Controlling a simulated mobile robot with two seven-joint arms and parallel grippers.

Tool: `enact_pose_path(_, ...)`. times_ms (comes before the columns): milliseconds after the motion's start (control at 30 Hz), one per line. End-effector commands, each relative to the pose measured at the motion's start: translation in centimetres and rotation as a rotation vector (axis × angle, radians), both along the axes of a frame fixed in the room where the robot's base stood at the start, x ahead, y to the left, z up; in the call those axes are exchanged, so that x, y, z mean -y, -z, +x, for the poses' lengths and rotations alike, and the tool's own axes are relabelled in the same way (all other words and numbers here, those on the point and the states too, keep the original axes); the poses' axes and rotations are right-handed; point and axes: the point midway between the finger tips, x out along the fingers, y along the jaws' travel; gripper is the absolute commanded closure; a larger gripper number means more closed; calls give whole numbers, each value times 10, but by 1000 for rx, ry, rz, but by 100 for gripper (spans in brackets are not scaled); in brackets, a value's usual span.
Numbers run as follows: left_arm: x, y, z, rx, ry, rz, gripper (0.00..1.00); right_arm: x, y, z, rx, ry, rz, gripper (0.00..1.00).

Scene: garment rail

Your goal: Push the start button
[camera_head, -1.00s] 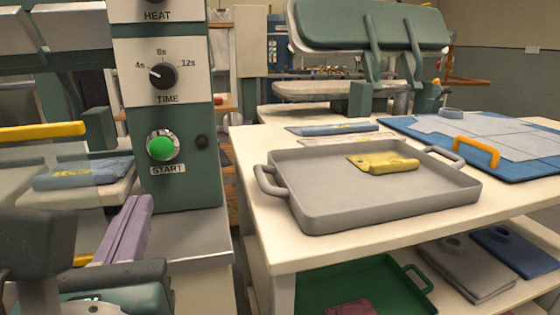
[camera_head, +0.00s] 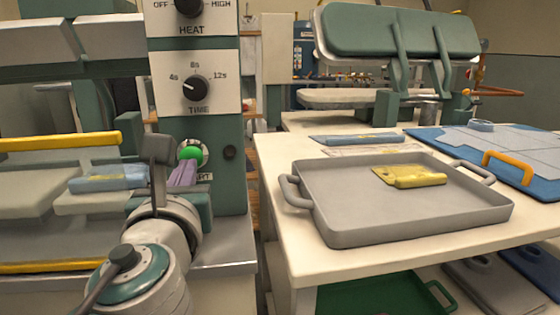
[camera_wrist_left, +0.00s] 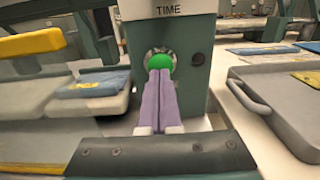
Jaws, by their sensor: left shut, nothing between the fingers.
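The green start button (camera_head: 190,153) sits in a round pale ring on the front of the green machine column, just above a label that is partly hidden. My left gripper (camera_head: 186,170) has its purple fingers shut together with nothing between them. Its tips are right at the lower part of the button in the head view. In the left wrist view the button (camera_wrist_left: 160,62) shows just beyond the fingertips (camera_wrist_left: 159,74). I cannot tell whether they touch it. My right gripper is out of view.
A TIME knob (camera_head: 196,88) and a HEAT knob (camera_head: 191,6) are above the button, and a small dark knob (camera_head: 229,152) is to its right. A grey tray (camera_head: 400,215) with a yellow item (camera_head: 412,177) stands on the table at right. Yellow bars (camera_head: 60,141) are at left.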

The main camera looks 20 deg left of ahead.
Motion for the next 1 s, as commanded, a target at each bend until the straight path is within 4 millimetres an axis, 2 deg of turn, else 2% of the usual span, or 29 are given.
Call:
enact_pose_path(200, -6, 0, 11, 1, 0, -1, 100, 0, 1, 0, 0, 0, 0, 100)
enact_pose_path(533, -7, 0, 12, 0, 0, 0, 100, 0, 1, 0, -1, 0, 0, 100)
enact_pose_path(767, -19, 0, 30, -1, 0, 2, 100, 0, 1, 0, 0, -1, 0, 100)
enact_pose_path(1000, -20, 1, 30, -2, -3, 0, 100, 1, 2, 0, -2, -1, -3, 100)
